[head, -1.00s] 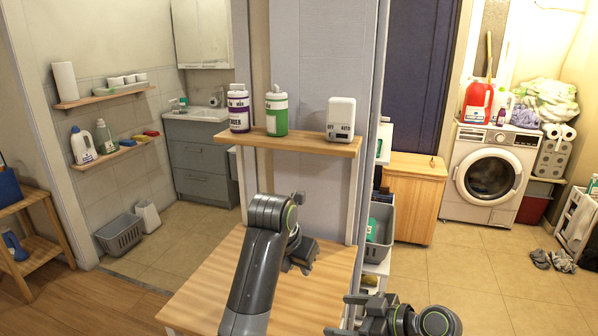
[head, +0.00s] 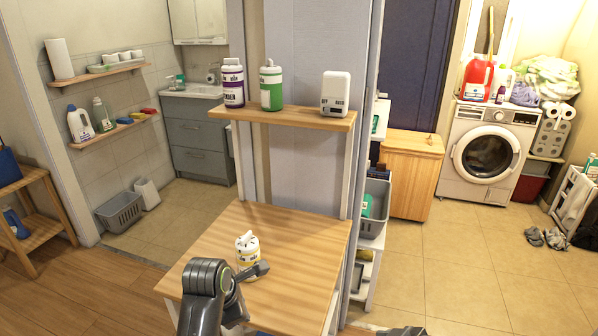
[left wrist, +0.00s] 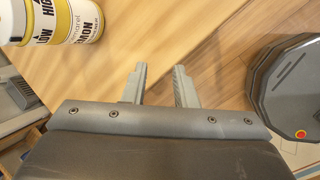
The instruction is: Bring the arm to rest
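My left gripper (head: 262,272) is low over the front of the wooden table, in front of a white and yellow canister (head: 246,243). The left wrist view shows its two grey fingers (left wrist: 159,85) apart with nothing between them. The same canister, with a lemon label (left wrist: 62,18), is at the top left there, apart from the fingers. It stands upright on the table, its lower part partly hidden by the gripper. Only a dark sliver, likely of my right arm, shows at the bottom edge of the head view; its fingers are out of sight.
The wooden table (head: 290,235) is otherwise mostly bare. Above it, a wall shelf (head: 290,117) holds a purple-labelled bottle (head: 233,83), a green bottle (head: 271,86) and a white box (head: 335,94). A white rack with a grey bin (head: 374,212) stands right of the table.

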